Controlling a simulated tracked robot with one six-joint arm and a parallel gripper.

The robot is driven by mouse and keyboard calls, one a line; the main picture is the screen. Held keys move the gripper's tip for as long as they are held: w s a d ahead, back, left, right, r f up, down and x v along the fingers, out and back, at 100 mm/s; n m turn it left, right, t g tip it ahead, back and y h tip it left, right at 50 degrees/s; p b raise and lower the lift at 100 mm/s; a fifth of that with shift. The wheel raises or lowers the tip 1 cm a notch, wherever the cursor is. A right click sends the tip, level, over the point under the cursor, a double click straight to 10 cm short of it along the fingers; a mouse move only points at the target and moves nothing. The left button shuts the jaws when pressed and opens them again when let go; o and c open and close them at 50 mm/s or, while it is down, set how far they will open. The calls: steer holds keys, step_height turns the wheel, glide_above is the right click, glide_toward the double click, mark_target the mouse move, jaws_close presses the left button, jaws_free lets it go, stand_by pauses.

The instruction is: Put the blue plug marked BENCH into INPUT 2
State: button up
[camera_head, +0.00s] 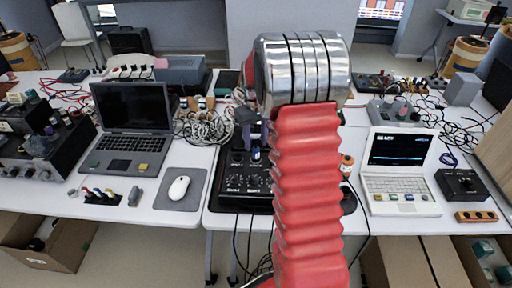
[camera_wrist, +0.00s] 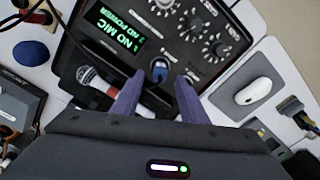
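A small blue plug (camera_wrist: 159,70) stands at the black mixer unit (camera_wrist: 210,75) in the wrist view, just beyond my fingertips; no BENCH marking is readable. My gripper (camera_wrist: 159,86) has two purple fingers apart, one on each side of the plug's line, with gaps visible. I cannot tell how deep the plug sits. The mixer's green display (camera_wrist: 122,32) reads NO MIC and NO POWER. In the head view the mixer (camera_head: 242,196) lies below my gripper (camera_head: 250,128), partly hidden by my red arm. I cannot make out an INPUT 2 label.
A microphone (camera_wrist: 97,82) with a red band lies left of the fingers. A mouse (camera_head: 178,188) on a grey pad and a laptop (camera_head: 131,115) stand left of the mixer. A white laptop (camera_head: 398,165) stands right. Tangled cables (camera_head: 207,124) lie behind the mixer.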

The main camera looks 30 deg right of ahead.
mark_target(256, 147)
step_height(256, 147, up, 9)
steer(key=shift+r, duration=0.2)
stand_by(0.7)
steer(key=s+a+r+t, duration=0.2)
steer(key=s+a+r, duration=0.1)
steer(key=s+a, duration=0.9)
steer(key=s+a+r+n+t, duration=0.1)
steer(key=s+a+r+t, duration=0.2)
steer(key=s+a, duration=0.9)
steer(key=shift+a+r+t, duration=0.3)
steer(key=shift+a+r, duration=0.2)
steer(key=shift+r, duration=0.2)
steer(key=shift+s, duration=0.1)
steer(key=shift+c, duration=0.2)
